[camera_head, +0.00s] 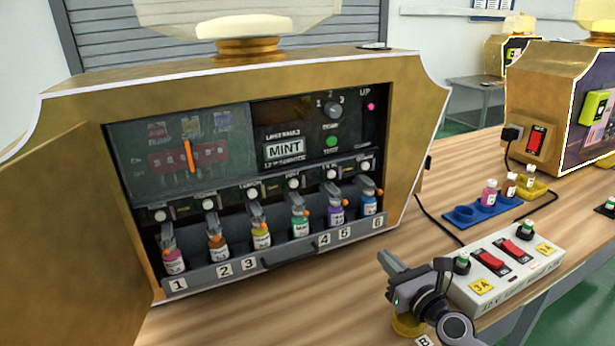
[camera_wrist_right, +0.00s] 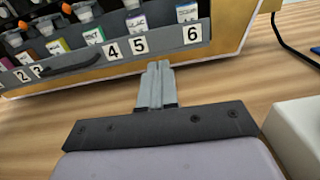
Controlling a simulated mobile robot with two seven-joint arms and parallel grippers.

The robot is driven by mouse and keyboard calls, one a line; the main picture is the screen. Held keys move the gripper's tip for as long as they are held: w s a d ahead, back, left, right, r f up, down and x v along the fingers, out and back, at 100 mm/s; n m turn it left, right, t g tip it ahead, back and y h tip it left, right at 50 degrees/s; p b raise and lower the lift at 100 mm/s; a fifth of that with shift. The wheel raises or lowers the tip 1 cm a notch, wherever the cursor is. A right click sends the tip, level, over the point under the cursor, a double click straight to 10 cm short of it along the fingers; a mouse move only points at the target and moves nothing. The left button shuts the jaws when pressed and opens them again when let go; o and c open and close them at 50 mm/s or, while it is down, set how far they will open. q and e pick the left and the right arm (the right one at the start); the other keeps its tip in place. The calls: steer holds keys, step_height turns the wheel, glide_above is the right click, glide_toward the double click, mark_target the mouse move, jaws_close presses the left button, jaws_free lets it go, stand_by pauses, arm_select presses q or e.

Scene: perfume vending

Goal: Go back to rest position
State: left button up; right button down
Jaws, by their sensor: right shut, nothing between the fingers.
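My right gripper (camera_head: 386,261) is over the wooden table, in front of the machine's right corner and left of the white power strip. In the right wrist view its two fingers (camera_wrist_right: 158,72) are together with nothing between them. They point at the machine's tray front near the labels 5 and 6 and look apart from it. My left gripper is in neither view. The gold perfume machine (camera_head: 75,97) has its front door (camera_head: 70,215) swung open to the left. Several small bottles stand in its numbered tray (camera_head: 224,271), and its display (camera_head: 285,149) reads MINT.
The white power strip (camera_head: 545,262) with red switches lies close to the right of my right gripper. A blue holder (camera_head: 484,212) and a yellow holder (camera_head: 540,187) with small bottles stand behind it. A second gold machine (camera_head: 545,85) stands at the right. A black cable (camera_head: 432,216) crosses the table.

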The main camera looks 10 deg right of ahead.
steer(key=b+x, duration=0.1)
steer(key=x, duration=0.2)
steer(key=shift+s+a+r, duration=0.1)
steer(key=shift+r, duration=0.05)
steer(key=shift+w+a, duration=0.15)
steer(key=shift+w, duration=0.2)
steer(key=shift+f, duration=0.3)
steer(key=shift+b, duration=0.3)
